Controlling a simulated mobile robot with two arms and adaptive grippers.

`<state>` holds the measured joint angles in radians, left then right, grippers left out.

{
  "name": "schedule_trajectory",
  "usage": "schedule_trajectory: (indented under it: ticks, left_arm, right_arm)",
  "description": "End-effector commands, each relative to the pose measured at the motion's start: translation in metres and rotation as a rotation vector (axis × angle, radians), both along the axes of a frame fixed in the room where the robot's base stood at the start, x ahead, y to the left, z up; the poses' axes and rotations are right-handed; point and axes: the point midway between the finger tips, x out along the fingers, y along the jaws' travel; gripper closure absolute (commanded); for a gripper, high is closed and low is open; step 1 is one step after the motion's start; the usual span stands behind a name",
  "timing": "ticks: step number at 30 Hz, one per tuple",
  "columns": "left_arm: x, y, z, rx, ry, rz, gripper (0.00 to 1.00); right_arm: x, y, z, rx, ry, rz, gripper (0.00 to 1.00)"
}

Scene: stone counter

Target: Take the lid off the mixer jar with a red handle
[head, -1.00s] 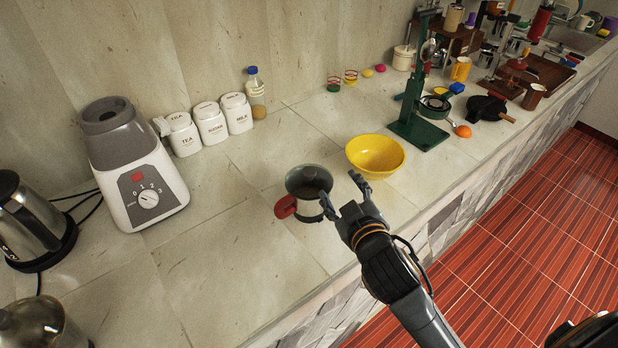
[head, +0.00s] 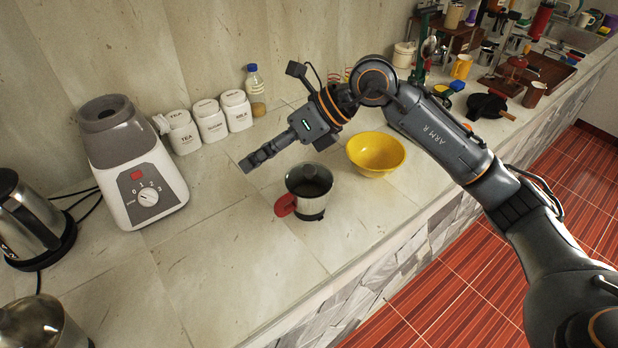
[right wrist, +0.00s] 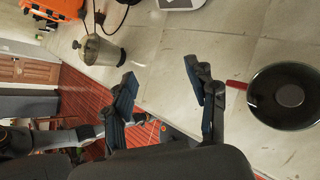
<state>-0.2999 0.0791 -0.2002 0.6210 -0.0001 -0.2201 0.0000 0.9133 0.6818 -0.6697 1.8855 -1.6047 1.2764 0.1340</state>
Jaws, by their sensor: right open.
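The mixer jar with a red handle (head: 309,196) stands upright on the counter, its handle pointing left and toward the front. Its round dark top (head: 309,179) shows as a dark disc in the right wrist view (right wrist: 289,95); I cannot tell clearly whether this is the lid or the jar's inside. My right gripper (head: 247,163) is above the counter, left of and behind the jar, apart from it. In the right wrist view its fingers (right wrist: 160,76) are spread and empty. A dark arm at the left of that view may be my left one; its fingers are unclear.
A yellow bowl (head: 376,155) stands right of the jar. A white mixer base (head: 138,180) and white canisters (head: 211,121) stand left and behind. A steel kettle (head: 28,220) and a metal jar (head: 40,327) are at the far left. The counter's front middle is clear.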

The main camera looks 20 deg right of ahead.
Motion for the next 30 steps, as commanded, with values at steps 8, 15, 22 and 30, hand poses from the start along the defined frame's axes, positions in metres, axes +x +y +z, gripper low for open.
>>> schedule_trajectory:
  ticks: [8,15,22,30]
  left_arm:
    - [0.001,0.0,0.0,0.001,-0.001,0.0,0.6]
    - [0.001,0.0,0.005,0.001,-0.001,0.0,0.6]
    - [0.0,0.001,0.017,0.001,0.0,0.0,0.6]
    - [0.0,0.001,0.022,0.001,0.0,0.0,0.6]
  right_arm:
    - [0.036,-0.124,-0.001,-0.518,-0.011,-0.17,0.43]
    - [0.042,-0.141,-0.012,-0.596,0.007,-0.204,0.43]
    - [0.054,-0.129,-0.054,-0.593,0.007,-0.201,0.43]
    - [0.062,-0.123,-0.078,-0.589,0.003,-0.202,0.43]
